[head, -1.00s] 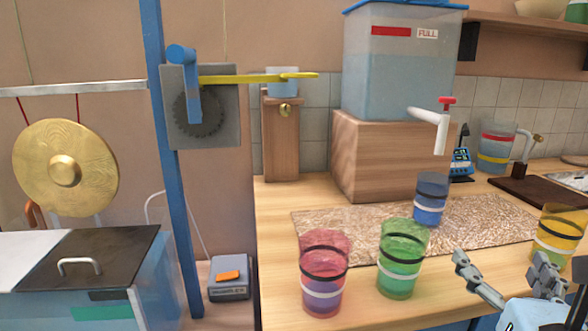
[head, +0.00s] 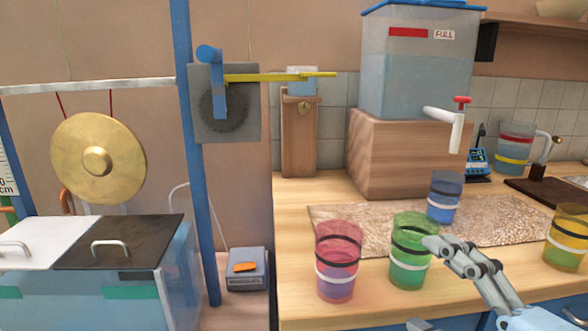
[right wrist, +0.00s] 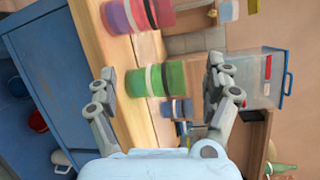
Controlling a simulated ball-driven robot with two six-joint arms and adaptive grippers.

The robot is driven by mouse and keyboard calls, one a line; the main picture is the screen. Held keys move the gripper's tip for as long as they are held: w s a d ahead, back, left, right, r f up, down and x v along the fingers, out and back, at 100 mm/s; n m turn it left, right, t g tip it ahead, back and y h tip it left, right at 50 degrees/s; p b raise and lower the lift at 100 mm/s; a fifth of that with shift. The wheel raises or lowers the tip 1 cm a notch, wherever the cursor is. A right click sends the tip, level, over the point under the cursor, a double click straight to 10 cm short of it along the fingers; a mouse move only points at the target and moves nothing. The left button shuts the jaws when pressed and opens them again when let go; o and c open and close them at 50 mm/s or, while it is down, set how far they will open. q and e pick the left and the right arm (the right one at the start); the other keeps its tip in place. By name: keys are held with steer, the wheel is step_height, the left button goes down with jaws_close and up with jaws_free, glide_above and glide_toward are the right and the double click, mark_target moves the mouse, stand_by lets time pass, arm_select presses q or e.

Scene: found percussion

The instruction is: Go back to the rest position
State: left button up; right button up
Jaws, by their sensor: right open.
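My right gripper (head: 450,252) reaches in from the lower right in the head view. Its fingers overlap the right edge of the green cup (head: 410,252) in the picture. In the right wrist view the gripper (right wrist: 160,76) is open, its two fingers wide apart with nothing held. The green cup (right wrist: 155,80) shows between and beyond the fingers there; how far off is unclear. My left gripper is not in view.
A red-pink cup (head: 337,262), a blue cup (head: 444,198) and a yellow cup (head: 568,240) stand on the wooden counter (head: 296,225). A water tank (head: 412,75) with a tap stands behind. A gong (head: 97,158) hangs at left.

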steer(key=s+d+f+n+g+h, duration=0.1)
steer(key=s+f+n+g+h, duration=0.1)
steer(key=s+f+n+g, duration=0.65)
steer(key=s+d+f+n+g+h, duration=0.5)
steer(key=s+d+n, duration=0.3)
steer(key=d, duration=0.3)
step_height(320, 180, down, 25)
steer(key=s+d+h, duration=0.1)
steer(key=s+d, duration=0.1)
steer(key=s+f, duration=1.5)
steer(key=s, duration=0.3)
steer(key=shift+s+d+f+m+g, duration=0.2)
steer(key=shift+d+f+m+g, duration=0.15)
steer(key=shift+f+g, duration=0.1)
